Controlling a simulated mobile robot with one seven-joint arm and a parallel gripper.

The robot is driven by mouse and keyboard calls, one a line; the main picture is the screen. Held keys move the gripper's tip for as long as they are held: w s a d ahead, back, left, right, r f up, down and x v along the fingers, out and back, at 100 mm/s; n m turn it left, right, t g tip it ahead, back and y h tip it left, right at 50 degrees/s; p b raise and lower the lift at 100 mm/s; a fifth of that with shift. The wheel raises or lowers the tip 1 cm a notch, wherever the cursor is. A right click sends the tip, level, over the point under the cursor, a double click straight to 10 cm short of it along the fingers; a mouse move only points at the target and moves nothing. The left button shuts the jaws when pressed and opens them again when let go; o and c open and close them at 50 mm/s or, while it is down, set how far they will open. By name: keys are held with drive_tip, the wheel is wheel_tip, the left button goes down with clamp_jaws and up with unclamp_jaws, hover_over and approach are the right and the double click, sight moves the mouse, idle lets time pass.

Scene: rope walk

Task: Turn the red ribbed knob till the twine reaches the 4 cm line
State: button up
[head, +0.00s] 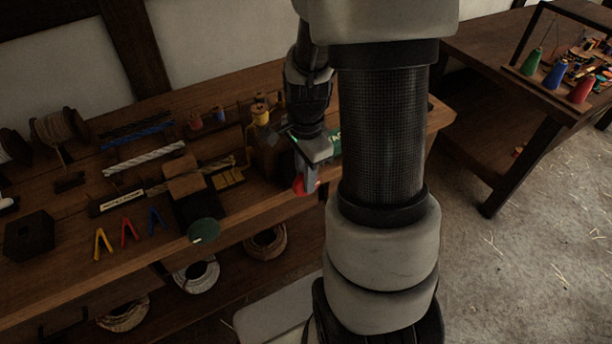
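The red knob (311,184) shows at the front edge of the wooden bench, beside my arm. Its ribs are too small to make out. My gripper (300,182) points down at the knob and covers part of it. The fingers are at or against the knob, but I cannot tell whether they close on it. A dark block-like body (268,152) stands behind the gripper, with a green patch (335,141) to its right, partly hidden by my arm. I cannot make out the twine or the 4 cm line.
Yellow (103,244), red (129,232) and blue (155,221) clips lie on the bench (60,288). A green disc (203,230) sits at its front edge. Rope coils (196,275) lie below. A second table (480,50) with coloured cones stands right; floor between is clear.

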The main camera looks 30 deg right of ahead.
clamp_jaws()
drive_tip(key=shift+s+d+y+p, duration=0.1)
drive_tip(key=shift+d+y+p, duration=0.15)
drive_tip(key=shift+y, duration=0.25)
drive_tip(key=shift+d+f+y, duration=0.15)
drive_tip(key=shift+d+y, duration=0.05)
drive_tip(key=shift+y, duration=1.7)
drive_tip(key=o, duration=0.9)
unclamp_jaws()
drive_tip(key=shift+c, duration=0.2)
drive_tip(key=p+v, duration=0.2)
drive_tip(key=v, duration=1.5)
drive_tip(key=shift+w+r, duration=0.2)
drive_tip(key=shift+r, duration=0.05)
